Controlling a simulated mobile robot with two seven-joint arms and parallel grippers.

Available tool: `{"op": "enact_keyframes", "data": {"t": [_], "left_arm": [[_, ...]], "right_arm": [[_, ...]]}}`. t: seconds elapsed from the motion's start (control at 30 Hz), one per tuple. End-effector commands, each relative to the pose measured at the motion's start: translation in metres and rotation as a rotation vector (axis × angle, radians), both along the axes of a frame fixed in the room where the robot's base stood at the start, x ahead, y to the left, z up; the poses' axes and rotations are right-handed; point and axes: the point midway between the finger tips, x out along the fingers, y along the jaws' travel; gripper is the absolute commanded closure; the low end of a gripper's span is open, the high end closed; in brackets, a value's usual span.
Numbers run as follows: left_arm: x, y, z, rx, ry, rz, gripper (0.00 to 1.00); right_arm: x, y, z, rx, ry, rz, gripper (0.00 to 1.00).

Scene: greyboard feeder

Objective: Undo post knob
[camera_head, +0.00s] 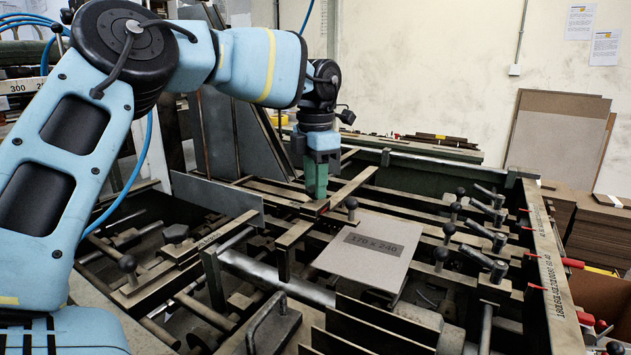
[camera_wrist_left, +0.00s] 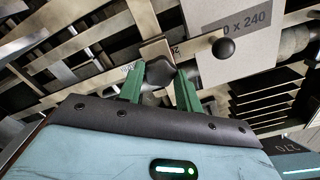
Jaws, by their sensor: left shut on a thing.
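My left gripper (camera_head: 316,192) reaches down over the middle of the feeder, its green fingers pointing at the bars. In the left wrist view the two green fingers (camera_wrist_left: 160,76) stand on either side of a dark faceted post knob (camera_wrist_left: 158,72) and are shut on it. The knob sits by a brown block on a flat metal bar (camera_wrist_left: 85,92). In the head view the fingers hide this knob. My right gripper is in neither view.
A grey board (camera_head: 345,262) marked 170 x 240 lies right of the gripper. A round black knob (camera_head: 351,203) stands close by; it also shows in the wrist view (camera_wrist_left: 223,48). Several clamp handles (camera_head: 480,230) line the right side, before a ruler rail (camera_head: 552,270).

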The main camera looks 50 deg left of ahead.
Motion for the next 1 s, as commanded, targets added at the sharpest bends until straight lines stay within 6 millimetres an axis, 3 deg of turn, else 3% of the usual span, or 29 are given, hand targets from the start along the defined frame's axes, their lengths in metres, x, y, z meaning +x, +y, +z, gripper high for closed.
{"op": "enact_keyframes", "data": {"t": [0.3, 0.77, 0.8, 0.93, 1.0], "left_arm": [[0.0002, 0.0001, 0.0007, 0.002, -0.002, 0.096, 0.88], [0.0002, 0.0001, 0.0008, 0.001, -0.002, 0.108, 0.88], [0.0002, 0.0001, 0.0008, 0.001, -0.002, 0.107, 0.63], [0.0002, 0.0, 0.0007, 0.001, -0.001, 0.107, 0.46], [0.0002, 0.0, 0.0006, 0.001, -0.001, 0.107, 0.43]], "right_arm": [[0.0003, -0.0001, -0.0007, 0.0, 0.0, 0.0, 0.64], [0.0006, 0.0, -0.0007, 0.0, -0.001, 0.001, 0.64], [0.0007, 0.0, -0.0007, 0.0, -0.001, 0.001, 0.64], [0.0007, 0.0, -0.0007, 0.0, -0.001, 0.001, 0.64], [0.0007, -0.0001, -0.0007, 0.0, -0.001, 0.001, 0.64]]}}
